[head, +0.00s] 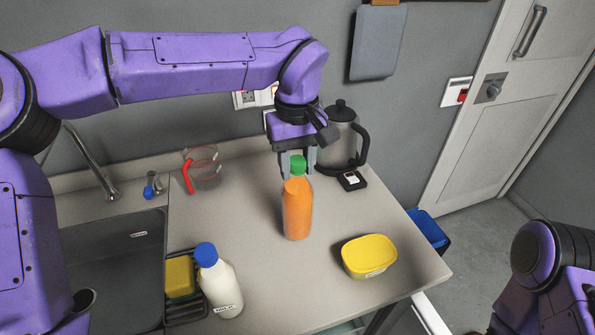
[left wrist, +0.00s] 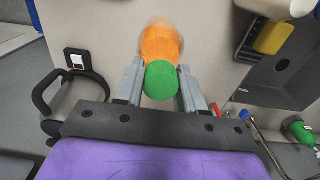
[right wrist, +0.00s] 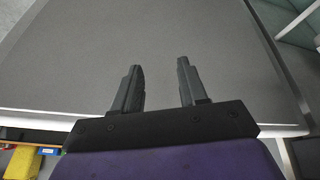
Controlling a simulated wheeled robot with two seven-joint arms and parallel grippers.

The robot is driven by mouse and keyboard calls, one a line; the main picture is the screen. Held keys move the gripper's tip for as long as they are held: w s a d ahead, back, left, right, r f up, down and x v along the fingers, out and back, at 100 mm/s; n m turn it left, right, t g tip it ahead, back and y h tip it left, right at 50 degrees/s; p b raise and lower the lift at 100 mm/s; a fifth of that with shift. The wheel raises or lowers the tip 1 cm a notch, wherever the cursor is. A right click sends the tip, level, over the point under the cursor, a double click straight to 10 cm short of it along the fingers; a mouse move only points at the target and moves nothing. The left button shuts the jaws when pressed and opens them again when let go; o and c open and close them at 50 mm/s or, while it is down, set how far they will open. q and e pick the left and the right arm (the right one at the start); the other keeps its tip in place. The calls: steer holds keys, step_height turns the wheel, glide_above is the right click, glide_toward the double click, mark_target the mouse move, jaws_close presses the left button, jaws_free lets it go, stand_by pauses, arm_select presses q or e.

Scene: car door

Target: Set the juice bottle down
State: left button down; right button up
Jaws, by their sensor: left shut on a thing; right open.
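The juice bottle (head: 297,211) is orange with a green cap and stands upright at the middle of the counter (head: 245,190) in the head view. Whether its base touches the counter or hangs just above it, I cannot tell. My left gripper (head: 297,168) points down from above, shut on the bottle near its green cap. In the left wrist view the bottle (left wrist: 160,45) lies between the two fingers (left wrist: 160,88), cap toward the camera. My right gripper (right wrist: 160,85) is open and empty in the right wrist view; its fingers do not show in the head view.
A milk bottle (head: 220,285) and a rack with a yellow sponge (head: 179,277) stand left, beside the sink (head: 115,265). A yellow tub (head: 369,256) is to the right. A kettle (head: 340,140) and a red-handled jug (head: 204,168) stand behind. Bare counter surrounds the juice bottle.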

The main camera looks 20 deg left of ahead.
mark_target(297, 200)
arm_select(q)
steer(key=shift+w+a+f, duration=0.1)
steer(key=shift+w+f, duration=0.55)
steer(key=shift+f, duration=0.8)
steer(key=shift+w+f, duration=0.1)
steer(key=shift+f, duration=0.8)
steer(key=shift+p, duration=0.3)
steer(key=c, duration=0.7)
jaws_free()
steer(key=shift+f, duration=0.15)
steer(key=shift+s, duration=0.1)
